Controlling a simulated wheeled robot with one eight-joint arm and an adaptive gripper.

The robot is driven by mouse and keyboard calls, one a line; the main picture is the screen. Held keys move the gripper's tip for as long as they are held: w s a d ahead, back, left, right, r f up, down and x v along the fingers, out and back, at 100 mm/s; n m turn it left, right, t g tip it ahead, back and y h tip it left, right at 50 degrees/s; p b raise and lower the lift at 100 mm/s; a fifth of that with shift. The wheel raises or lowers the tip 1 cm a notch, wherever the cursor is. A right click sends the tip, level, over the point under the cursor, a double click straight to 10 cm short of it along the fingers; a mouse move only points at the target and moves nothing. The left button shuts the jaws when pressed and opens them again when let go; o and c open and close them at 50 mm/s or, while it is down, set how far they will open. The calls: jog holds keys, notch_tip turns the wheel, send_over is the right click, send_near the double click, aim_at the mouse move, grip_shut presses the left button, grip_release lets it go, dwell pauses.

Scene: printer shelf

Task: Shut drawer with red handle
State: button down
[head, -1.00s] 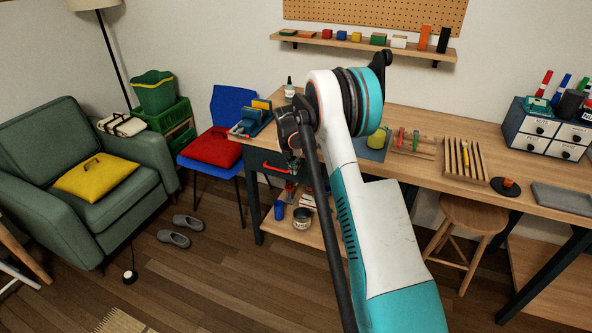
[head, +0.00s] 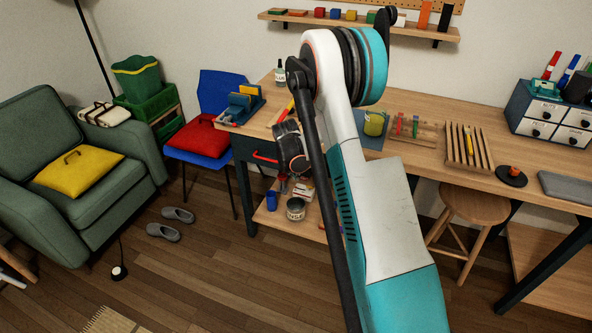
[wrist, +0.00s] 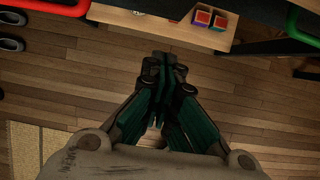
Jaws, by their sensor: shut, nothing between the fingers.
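The red handle (head: 266,158) is on a dark drawer front (head: 243,149) under the left end of the wooden workbench (head: 425,115). My arm and wrist hide the drawer's right part, and I cannot tell how far it stands out. In the wrist view a red bar (wrist: 50,7), likely this handle, crosses the top left corner, apart from my fingers. My gripper (wrist: 165,62) is shut and empty, pointing toward the bench's lower shelf. In the head view its fingers are mostly hidden by my arm.
A green bar (wrist: 303,22) shows at the wrist view's top right. The lower shelf (head: 287,222) holds a blue cup (head: 271,200) and a can (head: 296,209). A blue chair (head: 222,95) with a red cushion (head: 198,138) stands left of the bench.

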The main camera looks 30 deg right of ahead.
aim_at(305, 170)
jog(key=shift+w+d+f+b, duration=0.4)
jog(key=shift+w+d+f, duration=0.1)
jog(key=shift+d, duration=0.2)
jog(key=shift+w+d+f+b, duration=0.45)
jog(key=shift+w+d, duration=0.1)
jog(key=shift+d, duration=0.1)
jog(key=shift+w+d+f+b, duration=0.35)
jog(key=shift+w+d+f, duration=0.15)
jog(key=shift+d, duration=0.2)
jog(key=shift+w+d+r, duration=0.1)
jog(key=shift+w+d, duration=0.7)
jog(key=shift+d, duration=0.15)
jog(key=shift+a, duration=0.1)
